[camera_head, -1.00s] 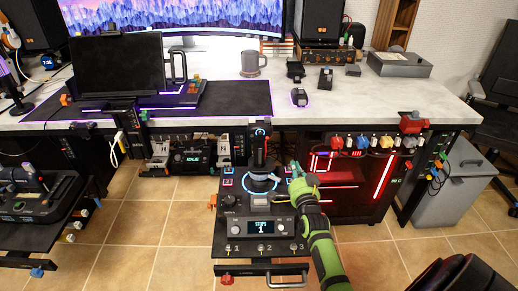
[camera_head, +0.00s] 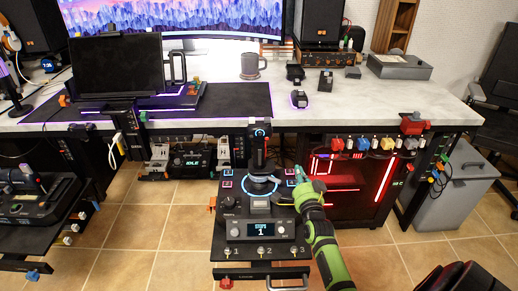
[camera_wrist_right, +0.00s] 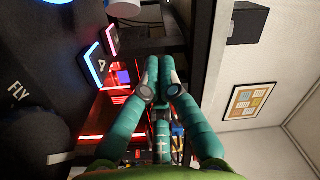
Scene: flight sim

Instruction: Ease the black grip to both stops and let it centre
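The black grip (camera_head: 259,151) stands upright on a black control panel (camera_head: 232,212), with a blue-lit ring (camera_head: 260,185) around its base. A small display (camera_head: 262,229) on the panel appears to read "STOPS 1". My right gripper (camera_head: 299,176) is just right of the grip's base, over the panel's right edge, apart from the grip. In the right wrist view its teal fingers (camera_wrist_right: 159,64) meet at the tips with nothing seen between them. The grip itself is not clearly seen there; lit square buttons (camera_wrist_right: 94,66) show left of the fingers. My left gripper is not in view.
A red-lit computer case (camera_head: 352,190) is right of my gripper. Another control panel (camera_head: 30,205) stands at left. Tiled floor is open between the panels.

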